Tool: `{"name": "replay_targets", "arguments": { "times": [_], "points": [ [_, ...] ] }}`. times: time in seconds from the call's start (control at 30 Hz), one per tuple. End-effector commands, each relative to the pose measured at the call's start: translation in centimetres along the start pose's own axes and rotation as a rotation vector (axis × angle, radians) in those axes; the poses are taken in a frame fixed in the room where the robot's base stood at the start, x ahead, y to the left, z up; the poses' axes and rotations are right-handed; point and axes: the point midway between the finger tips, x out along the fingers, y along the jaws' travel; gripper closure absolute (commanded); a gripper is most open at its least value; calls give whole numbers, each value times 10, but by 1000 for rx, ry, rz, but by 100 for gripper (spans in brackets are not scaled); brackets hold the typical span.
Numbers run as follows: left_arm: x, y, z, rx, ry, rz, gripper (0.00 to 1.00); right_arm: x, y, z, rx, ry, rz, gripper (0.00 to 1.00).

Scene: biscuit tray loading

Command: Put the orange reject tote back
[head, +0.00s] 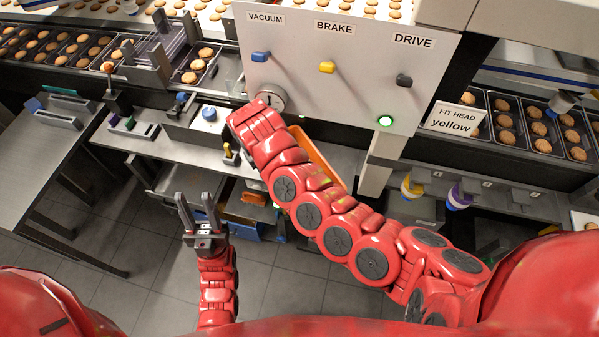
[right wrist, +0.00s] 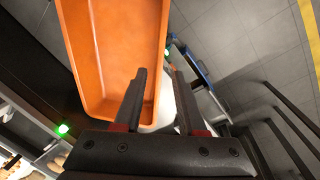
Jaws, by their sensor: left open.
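The orange reject tote (head: 318,157) shows as a strip behind my right arm in the head view, in front of the bench. In the right wrist view the tote (right wrist: 112,45) is large, open and empty in the part that shows. My right gripper (right wrist: 158,70) has its two fingers apart at the tote's side wall, one over the inside and one beyond the rim. Whether they press on the wall is not clear. In the head view the arm hides this gripper. My left gripper (head: 197,203) is open and empty above the floor.
A panel (head: 325,85) with three levers and a green light stands behind my right arm. A grey bench (head: 165,140) runs below the biscuit conveyor, with a blue bin (head: 245,230) under it. A side table (head: 35,160) stands at left.

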Motion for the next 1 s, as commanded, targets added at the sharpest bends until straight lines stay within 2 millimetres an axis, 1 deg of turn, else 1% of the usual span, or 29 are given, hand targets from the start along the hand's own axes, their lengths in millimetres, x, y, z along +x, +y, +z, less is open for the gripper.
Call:
{"name": "replay_targets", "arguments": {
  "times": [0.1,0.3,0.43,0.57,0.67,0.7,0.8,1.0],
  "points": [
    [-2,0,0,0,0,0,60,22,2,0,-2,-1,5,60],
    [6,0,-1,0,0,0,60,46,0,0,-2,-1,1,60],
    [8,0,-1,0,0,0,60,53,1,0,-1,-2,2,60],
    [16,-1,-3,0,0,0,60,64,2,0,-2,0,3,60],
    [19,-1,-3,0,0,0,60,78,3,0,-4,-2,3,60],
    [19,-1,-3,0,0,0,60,85,3,0,-3,-1,3,60],
    [18,-1,-3,0,0,0,60,97,3,0,-4,-2,4,60],
    [18,-1,-3,0,0,0,60,104,3,-1,-1,0,2,60]
  ]
}}
